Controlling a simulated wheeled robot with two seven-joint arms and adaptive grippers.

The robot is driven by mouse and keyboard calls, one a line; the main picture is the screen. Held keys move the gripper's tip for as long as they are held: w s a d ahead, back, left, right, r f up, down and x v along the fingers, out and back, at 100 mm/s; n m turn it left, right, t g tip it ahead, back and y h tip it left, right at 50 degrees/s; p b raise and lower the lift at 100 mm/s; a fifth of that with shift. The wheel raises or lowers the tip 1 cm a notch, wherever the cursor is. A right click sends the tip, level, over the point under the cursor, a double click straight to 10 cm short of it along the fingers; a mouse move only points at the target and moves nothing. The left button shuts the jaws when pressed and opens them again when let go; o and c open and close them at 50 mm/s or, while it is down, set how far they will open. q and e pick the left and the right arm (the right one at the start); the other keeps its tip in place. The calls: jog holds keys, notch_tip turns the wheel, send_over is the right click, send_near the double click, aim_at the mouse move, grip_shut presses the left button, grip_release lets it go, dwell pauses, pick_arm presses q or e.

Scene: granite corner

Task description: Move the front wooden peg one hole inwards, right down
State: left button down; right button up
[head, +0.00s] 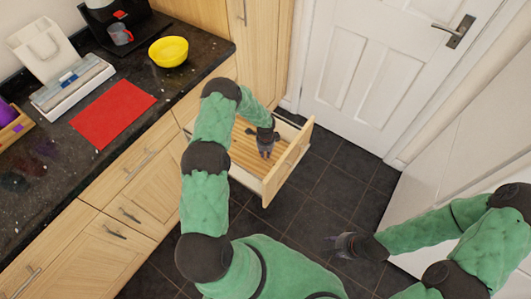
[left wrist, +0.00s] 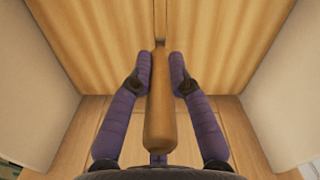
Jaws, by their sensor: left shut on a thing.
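The drawer (head: 290,168) is pulled open, with a light wooden floor (left wrist: 90,35). My left gripper (head: 265,155) is down inside it. In the left wrist view, my left gripper (left wrist: 160,75) has its two purple fingers closed around a brown wooden peg (left wrist: 159,118). The peg runs lengthwise between the fingers, its thick rounded end near the camera and its thin end toward the drawer floor. I cannot tell whether its tip sits in a hole. In the head view the peg is hard to make out. My right gripper (head: 342,245) hangs empty over the floor tiles, its finger opening unclear.
A dark granite counter (head: 165,88) runs along the left, with a red mat (head: 113,113), a yellow bowl (head: 168,51) and a coffee machine (head: 105,25). A white door (head: 385,70) stands behind. Dark tiled floor (head: 325,190) is free right of the drawer.

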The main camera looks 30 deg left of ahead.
dwell(0.7)
pick_arm(q)
jog(key=shift+f+b, duration=1.3)
jog(key=shift+b, duration=0.05)
jog(key=c, duration=1.1)
grip_release()
notch_tip(320, 180, up, 12)
